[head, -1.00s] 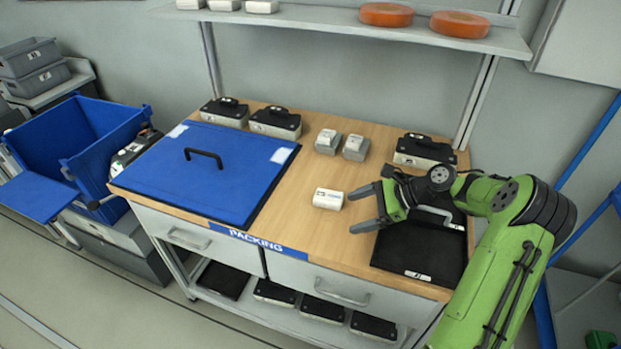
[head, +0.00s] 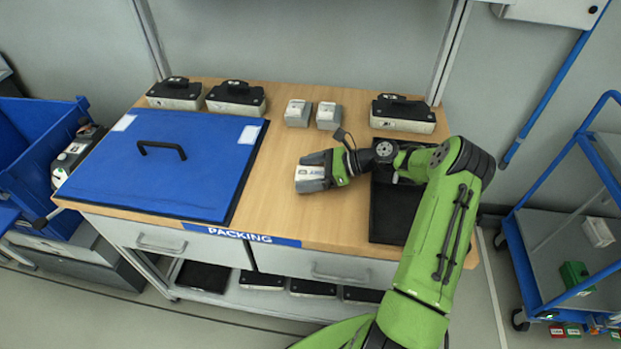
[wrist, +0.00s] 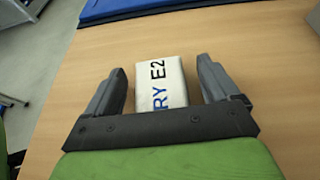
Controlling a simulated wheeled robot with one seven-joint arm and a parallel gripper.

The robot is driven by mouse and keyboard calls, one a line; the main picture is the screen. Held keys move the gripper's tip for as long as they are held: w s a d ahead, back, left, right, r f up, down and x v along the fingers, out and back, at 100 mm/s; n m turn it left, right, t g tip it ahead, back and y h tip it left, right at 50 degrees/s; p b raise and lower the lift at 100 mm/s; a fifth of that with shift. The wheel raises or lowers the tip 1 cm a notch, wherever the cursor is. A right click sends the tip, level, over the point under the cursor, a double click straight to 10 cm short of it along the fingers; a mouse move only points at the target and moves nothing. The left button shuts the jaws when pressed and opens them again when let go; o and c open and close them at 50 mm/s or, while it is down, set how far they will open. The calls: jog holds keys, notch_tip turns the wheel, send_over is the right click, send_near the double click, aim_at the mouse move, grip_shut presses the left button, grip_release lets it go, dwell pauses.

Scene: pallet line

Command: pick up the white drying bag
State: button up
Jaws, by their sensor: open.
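The white drying bag (head: 309,178) lies on the wooden packing table, right of the blue lid. In the wrist view the bag (wrist: 160,85) shows black "E2" and blue "RY" lettering. My gripper (head: 308,171) is low over the table with its fingers on either side of the bag. In the wrist view the gripper (wrist: 160,82) is open, with a visible gap between each finger and the bag. The bag's near end is hidden by the gripper's body in the wrist view.
A blue lid with a black handle (head: 160,180) covers the table's left part. Two small grey-white blocks (head: 312,114) and several black-topped batteries (head: 236,98) stand along the back. A black tray (head: 390,215) lies under my arm. A blue cart (head: 560,250) stands at right.

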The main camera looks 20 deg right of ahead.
jog(key=c, duration=1.1)
